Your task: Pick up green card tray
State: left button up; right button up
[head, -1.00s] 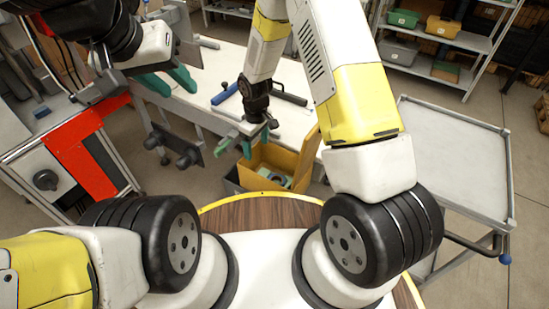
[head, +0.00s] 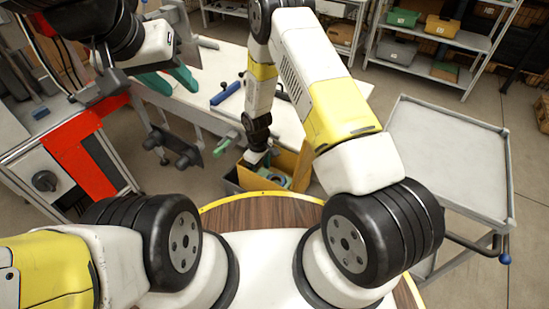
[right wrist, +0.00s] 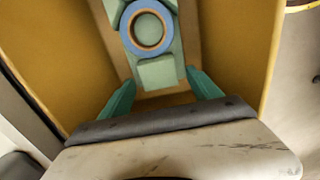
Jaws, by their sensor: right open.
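The green card tray (right wrist: 158,72) lies inside a yellow-sided bin (right wrist: 232,45) in the right wrist view, with a blue tape reel (right wrist: 147,27) on it. In the head view the tray shows small (head: 276,181) and partly hidden by my right arm. My right gripper (right wrist: 162,92) is open, its teal fingers low in the bin on either side of the tray's near end. I cannot tell whether they touch it. My left gripper (head: 172,81) is open and empty at the upper left, over the bench side.
A white workbench (head: 222,70) with a blue-handled tool (head: 224,94) stands behind the bin. A grey cart (head: 448,150) is at right, shelves with boxes (head: 444,26) behind it. A red-fronted machine (head: 85,155) is at left. The bin walls closely flank my right gripper.

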grip_shut()
jog(key=shift+r, duration=0.1)
